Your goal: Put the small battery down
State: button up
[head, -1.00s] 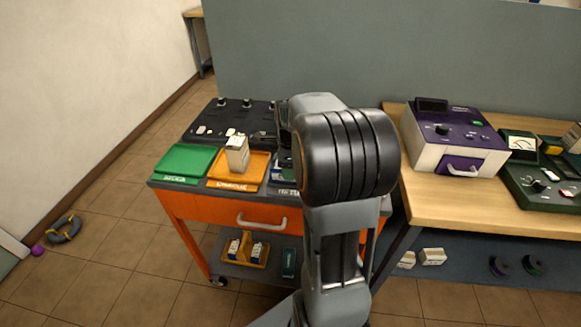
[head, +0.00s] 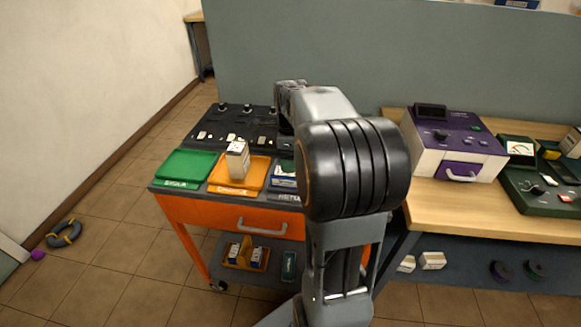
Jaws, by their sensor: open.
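A pale box-shaped battery (head: 238,160) stands upright on the orange tray (head: 222,184) of the cart. A small white and blue thing (head: 284,174), perhaps the small battery, shows in the third tray at the right, partly hidden by my arm. My gripper (head: 285,124) is at the far end of my arm, above the back right of the cart and apart from the pale battery. It is open; its fingertips are mostly hidden behind my arm, and I see nothing held in it.
A green tray (head: 184,165) lies empty at the cart's left. A black panel (head: 215,122) with knobs stands behind the trays. A wooden bench (head: 428,197) at the right bears a purple and white device (head: 455,150). A grey partition (head: 330,50) closes the back. The floor at left is mostly clear.

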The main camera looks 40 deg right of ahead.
notch_tip(320, 180, up, 5)
jog(key=s+a+f+n+t, duration=0.1)
jog(key=s+a+f+n, duration=0.1)
jog(key=a+n, duration=0.3)
jog(key=s+a+f+n+t, duration=0.1)
jog(key=s+a+f+n, duration=0.2)
jog(key=n, duration=1)
jog(key=s+a+f+n+t, duration=0.1)
jog(key=s+a+f+n, duration=0.1)
jog(key=s+a+n, duration=0.4)
jog(key=shift+s+a+f+n+p, duration=0.2)
jog(key=shift+a+n+p, duration=0.1)
jog(key=shift+a+n, duration=1.25)
jog(key=shift+a, duration=0.1)
